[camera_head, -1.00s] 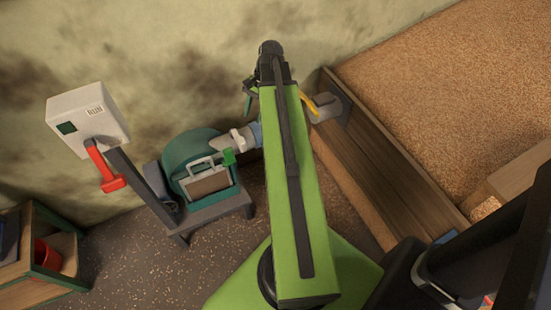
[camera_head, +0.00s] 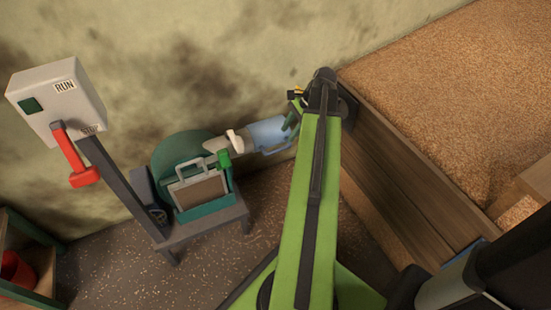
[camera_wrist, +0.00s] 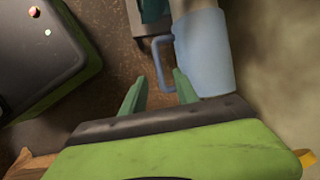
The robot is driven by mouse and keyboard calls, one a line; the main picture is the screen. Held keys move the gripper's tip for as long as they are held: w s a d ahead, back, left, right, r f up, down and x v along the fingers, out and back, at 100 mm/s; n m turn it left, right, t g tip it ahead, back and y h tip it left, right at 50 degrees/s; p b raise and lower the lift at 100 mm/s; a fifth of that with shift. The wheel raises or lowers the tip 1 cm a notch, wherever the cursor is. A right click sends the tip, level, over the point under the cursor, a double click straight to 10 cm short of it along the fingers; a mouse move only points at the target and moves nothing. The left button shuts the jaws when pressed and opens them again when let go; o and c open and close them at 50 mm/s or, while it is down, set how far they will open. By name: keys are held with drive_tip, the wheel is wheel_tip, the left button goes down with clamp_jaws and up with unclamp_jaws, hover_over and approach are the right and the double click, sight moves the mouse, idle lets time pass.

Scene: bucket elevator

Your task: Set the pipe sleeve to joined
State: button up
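The pipe sleeve (camera_head: 268,133) is a pale blue cylinder with a loop handle. It lies between the green machine's grey spout and my arm's end in the head view. In the wrist view the sleeve (camera_wrist: 203,52) is at upper right, with its handle (camera_wrist: 163,68) just beyond my fingertips. My gripper (camera_wrist: 158,88) is open and empty, its two green fingers apart and short of the handle. In the head view my gripper (camera_head: 293,108) is close to the sleeve's right end. My arm hides the pipe stub at the wooden bin and any joint there.
The green machine (camera_head: 183,160) stands on a grey stand left of the sleeve. A grey box marked RUN (camera_head: 60,98) with a red lever (camera_head: 75,160) is further left. A wooden bin of grain (camera_head: 440,95) borders the right. The wall is close behind.

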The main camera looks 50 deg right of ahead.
sight(270, 138)
drive_tip(key=b+x, duration=0.6)
drive_tip(key=x, duration=0.2)
drive_tip(key=shift+f, duration=0.25)
drive_tip(key=shift+w, duration=0.1)
clamp_jaws()
drive_tip(key=shift+w+r, duration=0.1)
drive_tip(key=shift+w, duration=0.05)
idle(0.7)
